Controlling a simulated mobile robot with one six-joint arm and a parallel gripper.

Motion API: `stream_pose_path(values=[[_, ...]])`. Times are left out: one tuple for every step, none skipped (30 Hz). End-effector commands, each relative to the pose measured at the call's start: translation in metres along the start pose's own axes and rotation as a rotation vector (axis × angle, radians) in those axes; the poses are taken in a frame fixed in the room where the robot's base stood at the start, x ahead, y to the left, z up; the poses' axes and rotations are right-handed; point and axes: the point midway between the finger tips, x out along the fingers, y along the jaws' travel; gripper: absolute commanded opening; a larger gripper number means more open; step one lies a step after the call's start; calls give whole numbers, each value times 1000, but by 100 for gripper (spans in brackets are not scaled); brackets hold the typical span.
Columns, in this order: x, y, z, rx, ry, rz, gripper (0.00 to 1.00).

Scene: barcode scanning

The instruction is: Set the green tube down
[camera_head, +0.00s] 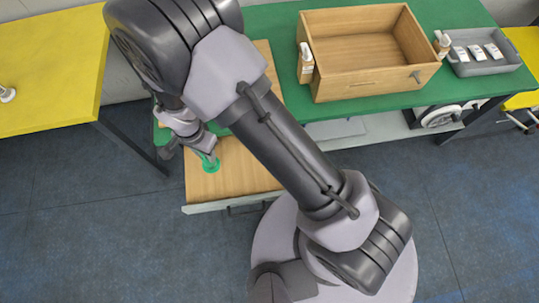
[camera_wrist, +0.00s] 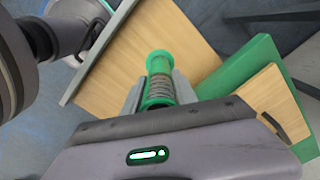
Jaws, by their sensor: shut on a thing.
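The green tube (camera_wrist: 160,80) is between the fingers of my gripper (camera_wrist: 165,95) in the wrist view. It has green ends and a greyish, banded middle. My gripper is shut on it. In the head view the tube's green end (camera_head: 210,163) shows just below my gripper (camera_head: 205,153), over a light wooden surface (camera_head: 225,185). I cannot tell whether the tube touches that surface. My arm hides part of the wooden surface.
A green table (camera_head: 275,20) holds a large open wooden box (camera_head: 365,82), white bottles (camera_head: 306,62) and a grey tray (camera_head: 485,68) with several white items. A yellow table (camera_head: 50,60) stands at the left. The dark floor (camera_head: 90,220) is clear in front.

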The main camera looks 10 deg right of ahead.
Motion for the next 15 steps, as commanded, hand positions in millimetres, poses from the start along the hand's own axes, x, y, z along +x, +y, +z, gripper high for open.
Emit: stream_pose_path(values=[[2,4,-4,7,0,0,0],[4,9,-8,10,0,0,0],[5,17,-16,12,0,0,0],[6,25,-22,15,0,1,0],[8,33,-30,15,0,0,0],[9,44,-39,16,-1,1,0],[10,51,-46,15,0,0,0],[11,60,-53,16,0,0,0],[13,71,-63,16,0,1,0],[14,79,-70,15,0,0,0],[14,86,-77,15,0,0,0],[15,95,-85,14,0,0,0],[16,102,-90,13,0,1,0],[16,106,-94,12,0,0,0],[16,111,-99,11,0,0,0]])
